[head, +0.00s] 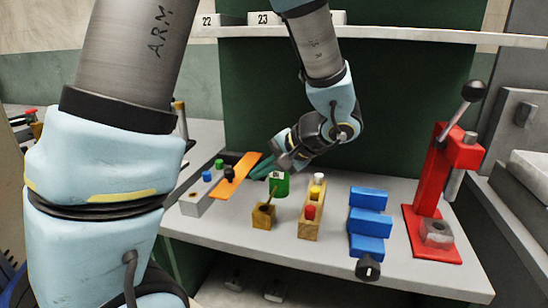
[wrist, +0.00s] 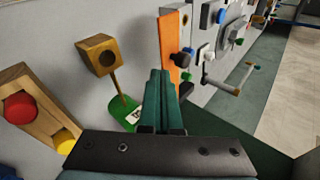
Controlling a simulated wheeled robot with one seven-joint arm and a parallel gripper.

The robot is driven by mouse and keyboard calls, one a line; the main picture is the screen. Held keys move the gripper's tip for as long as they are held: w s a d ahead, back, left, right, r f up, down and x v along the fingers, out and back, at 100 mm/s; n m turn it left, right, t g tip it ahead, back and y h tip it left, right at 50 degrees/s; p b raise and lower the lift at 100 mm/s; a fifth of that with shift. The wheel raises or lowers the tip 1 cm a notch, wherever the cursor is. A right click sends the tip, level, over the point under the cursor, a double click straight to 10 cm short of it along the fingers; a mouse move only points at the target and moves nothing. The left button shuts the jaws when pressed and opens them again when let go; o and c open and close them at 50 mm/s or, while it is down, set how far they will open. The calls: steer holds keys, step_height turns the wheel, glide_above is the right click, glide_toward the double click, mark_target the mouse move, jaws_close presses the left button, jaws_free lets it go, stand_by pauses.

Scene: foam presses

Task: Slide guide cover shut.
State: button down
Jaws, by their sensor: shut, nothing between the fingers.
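The orange strip with a black knob (head: 242,170) looks like the guide cover. It lies slanted across the back of a low grey block (head: 194,205) at the left of the bench. In the wrist view the orange strip (wrist: 170,40) stands just beyond my fingertips, its black knob (wrist: 182,59) to their right. My gripper (head: 254,176) has its teal fingers together and empty, close to the right side of the strip; it also shows in the wrist view (wrist: 160,72). I cannot tell whether the fingertips touch the strip. The fingers hide its lower part in the wrist view.
Right of my gripper stand a green piece (head: 281,186) with a wooden block (head: 263,217), a wooden holder (head: 308,229) with red and yellow knobs, blue blocks (head: 369,222) and a red lever press (head: 433,190). A white shelf (head: 400,35) runs above.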

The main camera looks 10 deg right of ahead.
mark_target(234, 176)
steer(key=shift+w+a+f+p, duration=0.15)
steer(key=shift+w+a+p, duration=0.25)
steer(key=shift+w+a, duration=0.45)
steer(key=shift+w+a+f+p, duration=0.15)
steer(key=shift+w+a+p, duration=0.25)
steer(key=shift+w+a, duration=0.4)
steer(key=w+a+b, duration=0.4)
steer(key=a+b, duration=0.2)
steer(key=a, duration=0.3)
steer(key=shift+w, duration=0.3)
